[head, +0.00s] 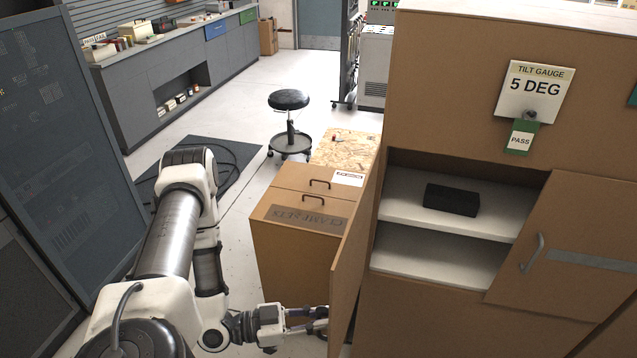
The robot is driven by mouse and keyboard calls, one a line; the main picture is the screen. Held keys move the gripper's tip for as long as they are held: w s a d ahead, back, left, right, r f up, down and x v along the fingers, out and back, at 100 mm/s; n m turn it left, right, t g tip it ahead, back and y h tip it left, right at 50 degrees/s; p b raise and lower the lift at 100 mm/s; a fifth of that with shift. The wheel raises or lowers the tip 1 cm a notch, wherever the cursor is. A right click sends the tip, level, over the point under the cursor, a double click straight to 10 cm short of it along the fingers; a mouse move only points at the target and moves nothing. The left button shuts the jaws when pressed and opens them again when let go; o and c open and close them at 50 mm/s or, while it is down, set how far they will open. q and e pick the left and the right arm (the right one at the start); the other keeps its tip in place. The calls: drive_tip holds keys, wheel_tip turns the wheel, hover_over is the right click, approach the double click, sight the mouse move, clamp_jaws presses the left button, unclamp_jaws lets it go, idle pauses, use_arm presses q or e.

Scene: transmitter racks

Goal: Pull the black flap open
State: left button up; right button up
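No black flap shows in the head view. A brown cabinet (480,120) stands at the right with a brown left door (357,245) swung open towards me, seen nearly edge-on. Its brown right door (578,240) has a grey handle (532,253) and a grey strip, and covers the right part of the opening. A black box-like object (452,200) lies on the upper white shelf inside. My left gripper (318,318) is at the outer face of the left door, low down. Its fingertips are small and close to the door, so their grip is unclear. My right gripper is out of view.
A low brown cabinet (300,250) with dark handles stands just left of the open door. A black stool (289,110) stands behind it. A dark rack (60,150) is on the left. A long workbench (185,75) lines the back.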

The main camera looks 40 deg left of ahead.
use_arm(q)
drive_tip(key=shift+o, duration=0.9)
drive_tip(key=v, duration=0.7)
drive_tip(key=shift+s+a, duration=0.15)
drive_tip(key=shift+s, duration=0.1)
